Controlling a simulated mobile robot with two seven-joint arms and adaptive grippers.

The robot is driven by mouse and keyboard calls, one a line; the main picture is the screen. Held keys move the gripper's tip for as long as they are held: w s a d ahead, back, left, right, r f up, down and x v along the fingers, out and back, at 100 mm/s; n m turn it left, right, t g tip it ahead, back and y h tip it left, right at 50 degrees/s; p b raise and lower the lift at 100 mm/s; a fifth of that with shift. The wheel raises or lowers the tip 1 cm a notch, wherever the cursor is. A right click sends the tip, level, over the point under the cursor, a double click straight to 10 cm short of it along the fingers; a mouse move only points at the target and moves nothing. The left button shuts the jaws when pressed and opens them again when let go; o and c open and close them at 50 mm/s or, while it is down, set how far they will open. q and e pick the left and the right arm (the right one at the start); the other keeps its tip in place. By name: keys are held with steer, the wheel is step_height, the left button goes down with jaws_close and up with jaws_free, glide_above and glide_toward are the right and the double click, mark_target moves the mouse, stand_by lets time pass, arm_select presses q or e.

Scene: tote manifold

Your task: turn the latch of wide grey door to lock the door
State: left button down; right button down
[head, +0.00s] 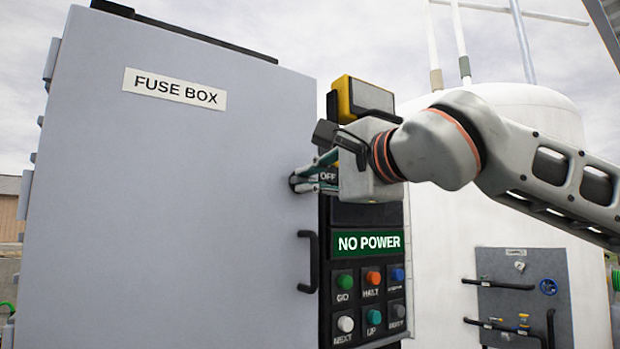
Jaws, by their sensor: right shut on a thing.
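The wide grey door (170,200) with a "FUSE BOX" label fills the left of the head view and appears closed or nearly so; I cannot tell exactly. My right gripper (303,180) reaches in from the right, and its greenish fingers are shut at the door's right edge, above the black door handle (308,262). They are shut on a small dark part there, the latch (294,181). The fingers hide most of it, so its angle cannot be told. My left gripper is not in view.
A black control panel (326,300) with a green "NO POWER" display (368,242) and several coloured buttons stands right of the door. An "OFF" label (328,177) shows beside the fingers. A white tank (450,240) and a grey panel with pipes (520,275) stand behind.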

stand_by(0.5)
steer(key=c, duration=2.1)
jaws_free()
steer(key=shift+s, duration=0.1)
steer(key=v, duration=1.2)
steer(key=shift+a, duration=0.1)
